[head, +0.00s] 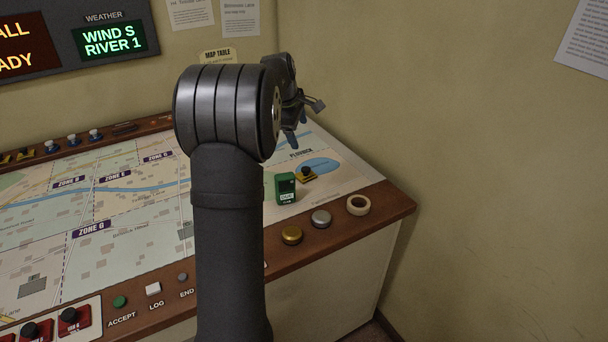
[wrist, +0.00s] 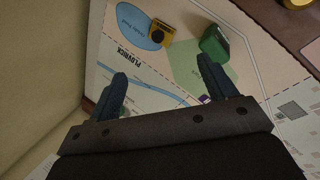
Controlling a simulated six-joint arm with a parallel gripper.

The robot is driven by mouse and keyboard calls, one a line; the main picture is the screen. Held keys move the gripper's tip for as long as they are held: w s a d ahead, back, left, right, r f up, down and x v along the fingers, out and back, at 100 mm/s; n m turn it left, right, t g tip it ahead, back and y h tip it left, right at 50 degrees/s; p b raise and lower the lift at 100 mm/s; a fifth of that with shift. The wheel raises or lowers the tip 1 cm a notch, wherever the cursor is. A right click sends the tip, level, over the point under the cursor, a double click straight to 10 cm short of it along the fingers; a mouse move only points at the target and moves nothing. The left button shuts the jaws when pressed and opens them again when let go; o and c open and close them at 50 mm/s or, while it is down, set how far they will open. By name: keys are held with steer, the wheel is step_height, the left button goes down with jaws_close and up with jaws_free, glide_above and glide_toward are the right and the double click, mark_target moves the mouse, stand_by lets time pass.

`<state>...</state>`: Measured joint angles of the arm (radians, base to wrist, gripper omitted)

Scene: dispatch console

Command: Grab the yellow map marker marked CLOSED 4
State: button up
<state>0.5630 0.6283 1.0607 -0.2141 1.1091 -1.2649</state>
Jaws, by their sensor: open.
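A yellow map marker with a black knob (head: 306,176) stands on the map beside the blue lake patch near PLOVNICK. It also shows in the wrist view (wrist: 160,34), at the top, beyond my fingertips. Its lettering is too small to read. More yellow markers (head: 26,154) are at the far left back edge of the table, partly cut off, and their labels cannot be read either. My gripper (head: 305,122) is open and empty above the map's right back part. In the wrist view its two fingers (wrist: 162,72) are apart, with only map between them.
A green block-shaped item (head: 286,188) stands close beside the yellow marker. A brass knob (head: 291,235), a silver knob (head: 321,218) and a tape roll (head: 357,205) sit on the wooden front rim. Blue-based pieces (head: 74,141) line the back rim. The wall is close on the right.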

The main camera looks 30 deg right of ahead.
mark_target(305, 169)
steer(key=w+a+f+n+g+h, duration=0.1)
steer(key=w+a+f+n+h, duration=0.1)
steer(key=w+f+n, duration=0.7)
steer(key=d+f, duration=0.3)
steer(key=f, duration=0.1)
steer(key=s+d+f+n, duration=0.1)
steer(key=d+f, duration=0.2)
steer(key=f, duration=0.1)
steer(key=d+f+n, duration=0.1)
steer(key=d+f, duration=0.2)
steer(key=f, duration=0.2)
steer(key=shift+s, duration=0.25)
steer(key=shift+c, duration=0.5)
steer(key=c, duration=1)
